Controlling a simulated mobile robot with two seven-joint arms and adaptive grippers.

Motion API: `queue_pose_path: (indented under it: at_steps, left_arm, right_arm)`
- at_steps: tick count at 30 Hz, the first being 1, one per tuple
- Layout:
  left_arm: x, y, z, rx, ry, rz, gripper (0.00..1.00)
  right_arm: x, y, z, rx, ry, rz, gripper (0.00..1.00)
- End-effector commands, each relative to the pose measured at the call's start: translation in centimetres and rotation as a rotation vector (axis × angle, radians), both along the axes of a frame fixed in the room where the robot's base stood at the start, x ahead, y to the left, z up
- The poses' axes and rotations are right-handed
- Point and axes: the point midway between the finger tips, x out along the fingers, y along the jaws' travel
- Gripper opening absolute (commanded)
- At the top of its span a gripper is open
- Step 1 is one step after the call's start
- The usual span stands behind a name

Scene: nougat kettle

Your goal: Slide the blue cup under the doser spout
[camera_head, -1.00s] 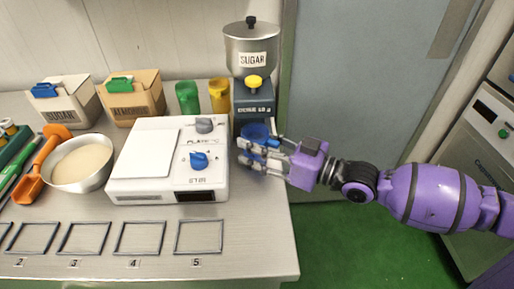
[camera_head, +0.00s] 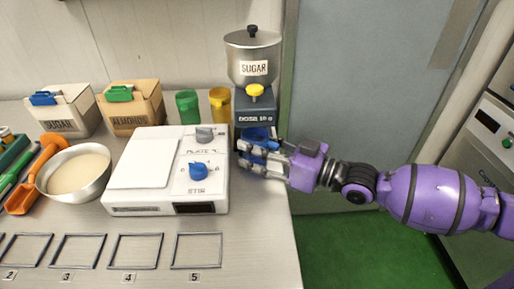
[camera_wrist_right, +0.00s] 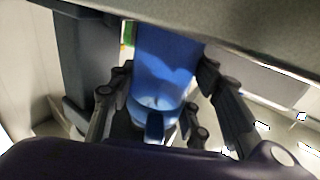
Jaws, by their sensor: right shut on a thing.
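The blue cup (camera_head: 256,134) is at the foot of the sugar doser (camera_head: 253,70), below its dark blue housing with the yellow knob (camera_head: 255,90). My right gripper (camera_head: 250,158) reaches in from the right and is shut on the cup. In the right wrist view the blue cup (camera_wrist_right: 163,75) stands between the finger linkages, with the doser's underside above it and its dark column beside it. The spout itself cannot be made out. The cup's lower part is partly hidden by the fingers in the head view. My left gripper is not in view.
The white hot plate (camera_head: 165,172) with grey and blue knobs stands just left of my gripper. Green (camera_head: 188,106) and yellow (camera_head: 220,104) cups stand behind it. A bowl (camera_head: 74,172), an orange scoop (camera_head: 37,178), and almond (camera_head: 130,108) and sugar boxes are further left. Numbered frames line the front.

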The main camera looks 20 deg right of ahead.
Motion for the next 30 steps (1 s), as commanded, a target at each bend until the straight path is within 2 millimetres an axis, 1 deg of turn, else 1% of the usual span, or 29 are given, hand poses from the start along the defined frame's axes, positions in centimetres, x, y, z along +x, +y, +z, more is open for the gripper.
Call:
queue_pose_path:
  at_steps: [7,18,27,28,30]
  left_arm:
    - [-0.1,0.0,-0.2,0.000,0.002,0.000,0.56]
    - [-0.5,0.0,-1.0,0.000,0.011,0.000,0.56]
    - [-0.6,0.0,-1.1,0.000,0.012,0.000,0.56]
    - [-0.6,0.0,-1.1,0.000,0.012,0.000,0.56]
    - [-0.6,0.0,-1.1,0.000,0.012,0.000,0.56]
  right_arm:
    - [0.2,0.0,0.0,0.000,0.000,0.000,0.19]
    - [1.4,-0.4,-0.1,0.000,0.001,0.000,0.19]
    - [1.5,-0.4,0.0,0.001,0.001,0.000,0.19]
    - [1.5,-0.4,0.0,0.001,0.001,0.000,0.47]
    - [1.5,-0.4,0.0,0.001,0.001,0.000,0.56]
